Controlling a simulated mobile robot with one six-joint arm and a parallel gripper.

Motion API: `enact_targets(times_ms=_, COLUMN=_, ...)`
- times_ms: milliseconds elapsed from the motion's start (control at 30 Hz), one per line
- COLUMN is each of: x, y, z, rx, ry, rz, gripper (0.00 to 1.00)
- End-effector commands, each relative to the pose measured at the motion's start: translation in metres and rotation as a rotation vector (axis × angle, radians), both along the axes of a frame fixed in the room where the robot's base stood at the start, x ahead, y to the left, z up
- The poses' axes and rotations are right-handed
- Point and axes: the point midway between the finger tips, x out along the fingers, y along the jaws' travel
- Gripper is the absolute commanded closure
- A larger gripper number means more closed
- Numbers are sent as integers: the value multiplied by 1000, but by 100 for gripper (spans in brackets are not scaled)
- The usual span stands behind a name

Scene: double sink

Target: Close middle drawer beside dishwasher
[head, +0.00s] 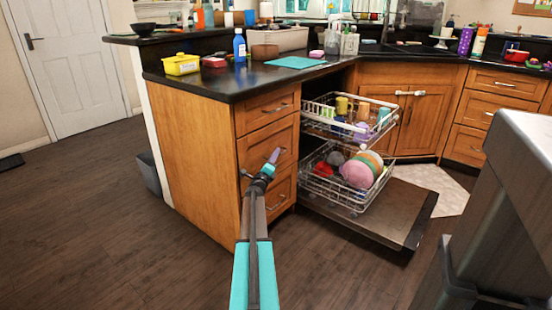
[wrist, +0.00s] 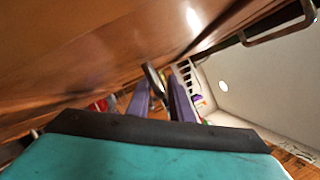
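The middle drawer (head: 258,148) is in a wooden cabinet, left of the open dishwasher (head: 318,133). Its front looks flush or nearly flush with the drawers above and below; I cannot tell if a small gap is left. My gripper (head: 273,157) is in front of the middle drawer and hides part of it, including part of its handle. In the wrist view my gripper's (wrist: 160,90) two purple fingers stand apart, with a dark curved bar showing between them. I cannot tell whether they touch the bar. Wood surface fills the upper left there.
The dishwasher door (head: 385,210) is down, with both racks (head: 345,190) pulled out and full of dishes. The top drawer (head: 268,108) looks closed. A grey bin (head: 149,175) stands left of the cabinet. The floor in front is clear.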

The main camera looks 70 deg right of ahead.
Motion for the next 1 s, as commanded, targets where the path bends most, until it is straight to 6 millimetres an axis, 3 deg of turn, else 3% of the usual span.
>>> enact_targets(times_ms=1000, x=-3, y=-2, z=-5, rx=9, ry=2, rz=0, gripper=72)
